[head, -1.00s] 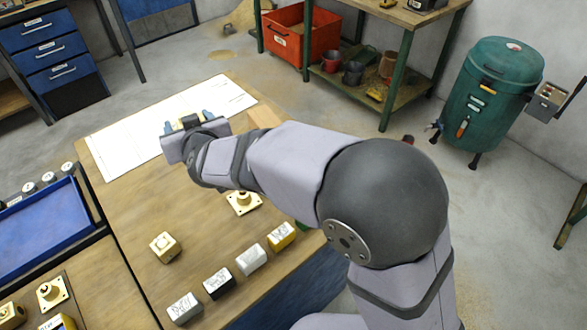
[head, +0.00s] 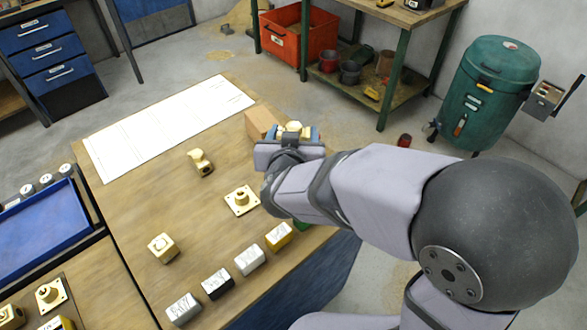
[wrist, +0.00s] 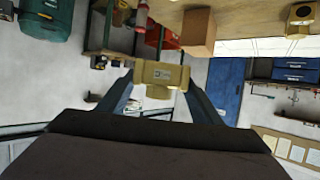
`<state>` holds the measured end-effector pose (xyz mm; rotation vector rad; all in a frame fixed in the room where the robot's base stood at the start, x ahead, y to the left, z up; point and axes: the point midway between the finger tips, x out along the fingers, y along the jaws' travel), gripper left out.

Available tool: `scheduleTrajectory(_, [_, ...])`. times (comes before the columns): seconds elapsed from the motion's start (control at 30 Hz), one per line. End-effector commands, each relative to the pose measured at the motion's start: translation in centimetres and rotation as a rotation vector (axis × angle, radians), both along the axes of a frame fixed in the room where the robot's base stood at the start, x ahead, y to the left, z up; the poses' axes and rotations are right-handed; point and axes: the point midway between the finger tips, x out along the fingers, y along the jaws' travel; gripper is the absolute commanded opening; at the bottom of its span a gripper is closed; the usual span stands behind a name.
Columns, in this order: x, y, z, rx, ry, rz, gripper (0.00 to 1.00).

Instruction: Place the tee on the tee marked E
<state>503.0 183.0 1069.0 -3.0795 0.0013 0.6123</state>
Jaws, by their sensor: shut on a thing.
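My gripper (head: 291,132) is shut on a brass tee (head: 293,128), held up over the right side of the bench by the wooden block. In the wrist view the held tee (wrist: 161,75) sits between both fingers, with a small label facing the camera that I cannot read. A brass fitting (head: 201,162) lies on the bench near the white sheet. A brass fitting on a square flange (head: 241,200) stands nearer the arm, and another brass fitting (head: 163,248) stands to the front left. I cannot make out an E on any of them.
A wooden block (head: 262,122) stands just left of my gripper; it also shows in the wrist view (wrist: 197,32). A white sheet (head: 170,127) covers the back of the bench. Several labelled blocks (head: 217,283) line the front edge. A blue tray (head: 40,232) is at left.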

Motion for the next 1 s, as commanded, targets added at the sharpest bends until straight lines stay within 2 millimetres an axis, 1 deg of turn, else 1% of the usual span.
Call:
scheduleTrajectory(0.07, [0.1, 0.0, -0.4, -0.001, -0.003, 0.000, 0.18])
scheduleTrajectory(0.13, [0.1, 0.0, -1.2, -0.003, -0.002, 0.000, 0.18])
scheduleTrajectory(0.3, [0.1, 0.1, -3.8, -0.005, -0.001, 0.001, 0.18])
scheduleTrajectory(0.4, [0.1, 0.1, -5.1, -0.002, -0.002, 0.002, 0.18])
scheduleTrajectory(0.53, [0.1, 0.1, -5.9, -0.002, -0.004, 0.001, 0.18])
scheduleTrajectory(0.77, [0.1, 0.1, -6.4, -0.001, -0.004, 0.001, 0.18])
scheduleTrajectory(1.0, [0.1, 0.1, -9.0, -0.003, -0.002, 0.001, 0.18])
